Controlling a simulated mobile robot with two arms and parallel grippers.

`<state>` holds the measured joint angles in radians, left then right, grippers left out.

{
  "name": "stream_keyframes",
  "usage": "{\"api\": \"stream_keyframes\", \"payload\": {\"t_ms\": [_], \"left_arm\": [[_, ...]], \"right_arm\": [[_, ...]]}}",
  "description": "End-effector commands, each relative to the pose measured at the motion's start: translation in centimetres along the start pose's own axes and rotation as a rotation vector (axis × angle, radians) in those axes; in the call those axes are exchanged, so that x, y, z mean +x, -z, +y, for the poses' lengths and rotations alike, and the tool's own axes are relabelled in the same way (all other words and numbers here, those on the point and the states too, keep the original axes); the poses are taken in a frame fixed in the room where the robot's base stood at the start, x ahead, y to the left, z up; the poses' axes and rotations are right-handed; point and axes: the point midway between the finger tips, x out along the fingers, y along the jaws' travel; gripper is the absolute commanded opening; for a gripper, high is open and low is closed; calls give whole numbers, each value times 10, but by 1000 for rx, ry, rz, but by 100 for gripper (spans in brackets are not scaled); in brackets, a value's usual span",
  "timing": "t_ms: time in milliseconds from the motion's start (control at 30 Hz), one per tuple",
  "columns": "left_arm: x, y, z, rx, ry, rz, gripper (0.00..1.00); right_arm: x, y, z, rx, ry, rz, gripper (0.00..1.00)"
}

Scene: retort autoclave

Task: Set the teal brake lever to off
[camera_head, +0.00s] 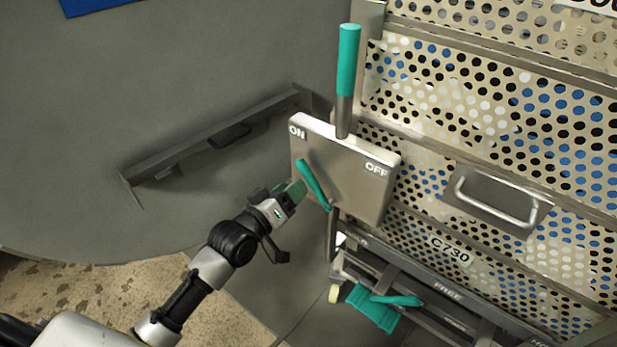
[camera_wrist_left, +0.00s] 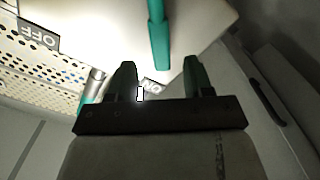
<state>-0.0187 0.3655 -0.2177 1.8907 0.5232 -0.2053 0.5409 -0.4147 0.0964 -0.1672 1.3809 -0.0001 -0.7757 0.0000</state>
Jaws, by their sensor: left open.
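The teal brake lever (camera_head: 314,186) sits on the front of a pale metal box (camera_head: 350,165) marked ON at its upper left and OFF at its upper right. The lever slants, with its upper end towards the ON side. My left gripper (camera_head: 295,190) is just left of the lever in the head view, close to the box face. In the left wrist view, the gripper (camera_wrist_left: 160,68) is open, and the end of the teal lever (camera_wrist_left: 159,40) shows between its two dark green fingers. I cannot tell whether a finger touches it. My right gripper is not in view.
A tall upright teal handle (camera_head: 348,60) rises behind the box. A perforated crate wall (camera_head: 450,120) with a metal handle (camera_head: 497,208) stands at the right. A teal pedal (camera_head: 375,308) is low below, beside a label reading FREE. A large grey surface (camera_head: 130,110) lies at left.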

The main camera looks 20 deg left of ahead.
Motion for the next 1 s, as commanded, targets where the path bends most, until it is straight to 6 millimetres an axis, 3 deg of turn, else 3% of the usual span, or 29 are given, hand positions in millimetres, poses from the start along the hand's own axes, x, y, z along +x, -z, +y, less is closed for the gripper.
{"api": "stream_keyframes", "payload": {"t_ms": [100, 300, 700, 767, 1000], "left_arm": [[25, 0, 0, 1, -1, 1, 51], [51, 0, -1, 3, 0, 0, 51], [60, -1, 0, 3, 1, -1, 51], [60, -1, 0, 3, 1, -1, 45], [60, -1, 0, 3, 1, -1, 8]], "right_arm": [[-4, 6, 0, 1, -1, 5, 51], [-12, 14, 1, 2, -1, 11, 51], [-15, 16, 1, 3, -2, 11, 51], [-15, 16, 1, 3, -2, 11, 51], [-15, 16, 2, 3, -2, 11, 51]]}}
